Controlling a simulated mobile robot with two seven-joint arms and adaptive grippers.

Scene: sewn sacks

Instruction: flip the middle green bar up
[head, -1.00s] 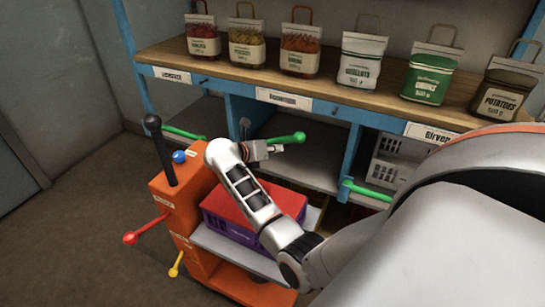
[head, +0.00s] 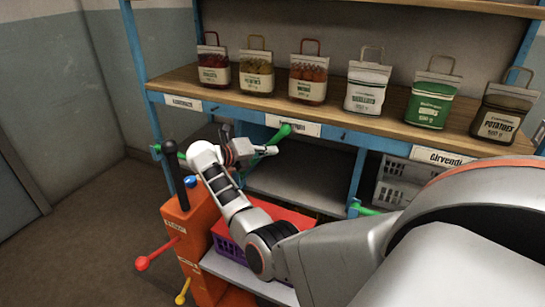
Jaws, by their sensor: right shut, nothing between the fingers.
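The middle green bar (head: 280,134) is in the head view, in front of the shelf's middle bay. It slants up to the right, with its round end just below the middle shelf label. My right gripper (head: 268,151) is shut and empty at the bar's lower part, just below its raised end. It overlaps the bar in the picture and partly hides its lower end; I cannot tell if they touch. My left gripper is not in view.
Other green bars are at the left (head: 169,147) and right (head: 366,210). Several sacks stand on the wooden shelf (head: 340,112) above. An orange cart (head: 190,228) with knobbed levers and a red-topped purple crate (head: 228,245) stands below my arm.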

